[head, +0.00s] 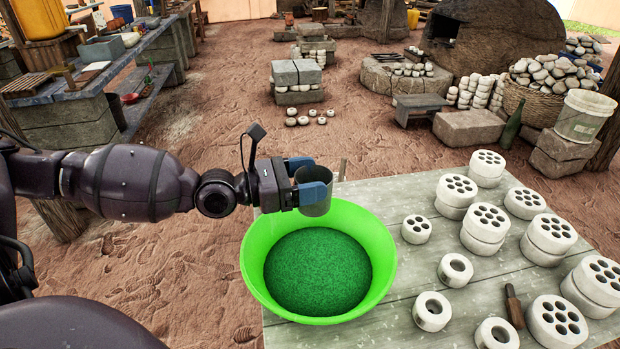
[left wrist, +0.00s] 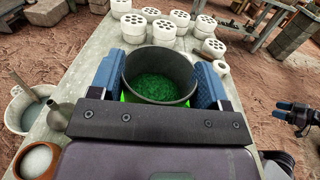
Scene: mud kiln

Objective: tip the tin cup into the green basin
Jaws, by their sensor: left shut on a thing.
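The tin cup (head: 316,204) is a grey metal cup. My left gripper (head: 310,186) is shut on it, with its blue fingers on either side, and holds it over the far part of the green basin (head: 378,243). In the head view the cup looks about upright. In the left wrist view the cup (left wrist: 160,66) shows green grains inside. The basin stands on the table and holds a bed of green grains (head: 318,271). In the left wrist view another dark gripper with blue fingertips (left wrist: 291,115), my right, shows at the right edge; its opening is unclear.
Several white perforated discs and rings (head: 485,229) stand on the pale wooden table (head: 400,318) right of the basin. A wooden-handled tool (head: 514,306) lies among them.

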